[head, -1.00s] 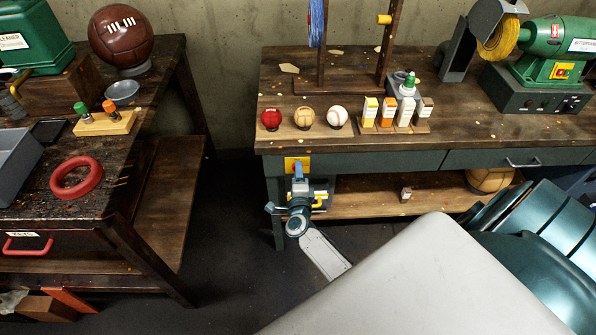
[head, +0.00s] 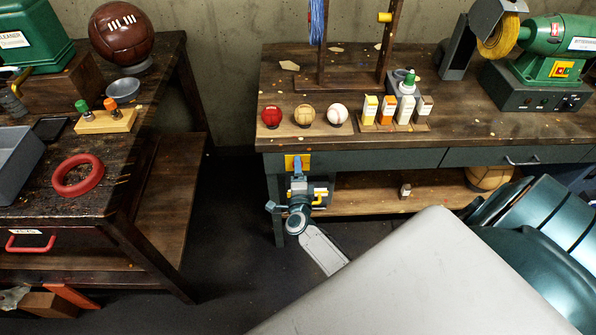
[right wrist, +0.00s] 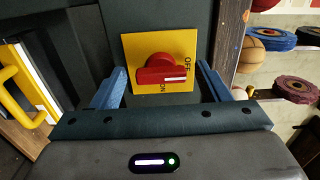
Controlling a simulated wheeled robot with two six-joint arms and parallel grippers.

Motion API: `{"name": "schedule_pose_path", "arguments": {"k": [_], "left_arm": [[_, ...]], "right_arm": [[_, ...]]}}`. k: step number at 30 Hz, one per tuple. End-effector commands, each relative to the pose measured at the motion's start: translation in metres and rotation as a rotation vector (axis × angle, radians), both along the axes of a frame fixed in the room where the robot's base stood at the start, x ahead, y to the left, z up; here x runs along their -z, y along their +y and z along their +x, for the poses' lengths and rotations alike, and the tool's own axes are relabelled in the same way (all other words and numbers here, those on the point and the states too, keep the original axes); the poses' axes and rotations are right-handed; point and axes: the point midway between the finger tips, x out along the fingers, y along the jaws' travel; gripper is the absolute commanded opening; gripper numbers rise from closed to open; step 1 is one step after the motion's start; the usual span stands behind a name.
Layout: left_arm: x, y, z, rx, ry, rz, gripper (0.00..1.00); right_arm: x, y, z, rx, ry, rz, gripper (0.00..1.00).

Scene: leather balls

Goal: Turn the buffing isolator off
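The buffing isolator is a yellow plate (head: 291,162) on the dark front of the bench; it also shows in the right wrist view (right wrist: 136,46). Its red knob (right wrist: 155,74) lies crosswise, its white mark pointing right. OFF is printed at the plate's right edge and ON below the knob. My right gripper (right wrist: 161,82) is open, with one blue finger on each side of the knob. I cannot tell if they touch it. In the head view my right gripper (head: 297,172) is at the plate and hides the knob. My left gripper is not in view.
A yellow handle (right wrist: 20,92) stands left of the isolator in the right wrist view. The bench top (head: 460,135) above holds small balls, cartons and a green buffing machine (head: 548,55). Another bench (head: 120,185) stands left, with open floor between.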

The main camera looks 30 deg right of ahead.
Motion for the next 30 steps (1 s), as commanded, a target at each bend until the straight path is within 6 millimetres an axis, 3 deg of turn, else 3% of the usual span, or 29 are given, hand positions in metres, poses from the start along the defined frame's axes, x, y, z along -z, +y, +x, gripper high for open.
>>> {"name": "schedule_pose_path", "arguments": {"k": [8,21,30], "left_arm": [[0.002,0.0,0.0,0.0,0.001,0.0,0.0],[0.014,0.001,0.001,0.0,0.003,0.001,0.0],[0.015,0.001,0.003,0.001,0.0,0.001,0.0]], "right_arm": [[0.001,0.006,-0.009,0.0,-0.001,0.002,0.69],[0.002,0.049,-0.079,0.0,0.001,0.002,0.69],[0.0,0.057,-0.092,0.0,-0.001,-0.001,0.69]]}}
